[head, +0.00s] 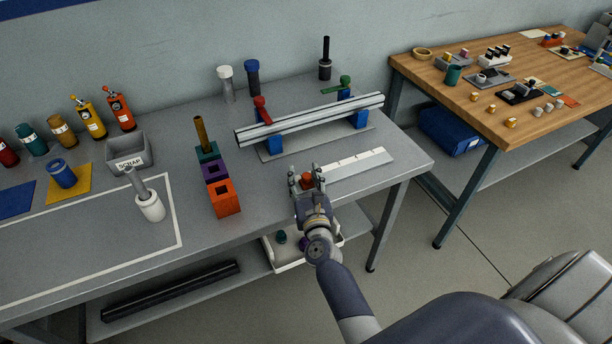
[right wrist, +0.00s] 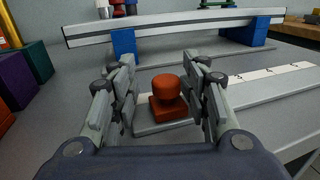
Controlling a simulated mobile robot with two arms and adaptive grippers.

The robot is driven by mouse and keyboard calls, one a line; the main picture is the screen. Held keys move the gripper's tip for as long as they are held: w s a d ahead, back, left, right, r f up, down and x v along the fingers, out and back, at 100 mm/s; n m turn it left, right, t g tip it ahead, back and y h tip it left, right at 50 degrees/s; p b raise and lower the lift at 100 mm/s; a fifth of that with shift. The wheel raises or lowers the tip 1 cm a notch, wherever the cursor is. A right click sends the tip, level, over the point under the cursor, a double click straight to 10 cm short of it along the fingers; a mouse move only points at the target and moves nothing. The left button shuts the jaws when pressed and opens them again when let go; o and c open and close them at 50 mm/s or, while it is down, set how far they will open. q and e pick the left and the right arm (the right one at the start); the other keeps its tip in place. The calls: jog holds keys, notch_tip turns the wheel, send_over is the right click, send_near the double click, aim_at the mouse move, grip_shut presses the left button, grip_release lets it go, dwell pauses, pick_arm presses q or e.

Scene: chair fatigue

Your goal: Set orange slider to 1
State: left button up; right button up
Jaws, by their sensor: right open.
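The orange slider (right wrist: 167,96) is a square block with a round knob on top, in the middle of the right wrist view. In the head view the orange slider (head: 307,180) shows between my right gripper's fingers. It sits at the left part of a pale scale strip (head: 358,163) with tick marks; the numbers there are too small to read for sure. My right gripper (head: 306,182) is open, with one finger on each side of the knob (right wrist: 167,85). In the right wrist view I see gaps between the knob and both fingers. My left gripper is not in view.
Behind the strip, a long metal rail (head: 310,118) rests on blue supports with red and green clamps. Orange, purple and teal blocks (head: 225,198) stand to the left. A white tray (head: 290,262) is below the table's front edge. A wooden table (head: 510,75) is at the right.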

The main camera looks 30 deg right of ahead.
jog(key=shift+r, duration=0.1)
jog(key=shift+s, duration=0.15)
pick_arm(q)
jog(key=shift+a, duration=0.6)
pick_arm(e)
jog(key=v, duration=1.1)
jog(key=shift+s, duration=0.4)
jog(key=shift+a, duration=0.15)
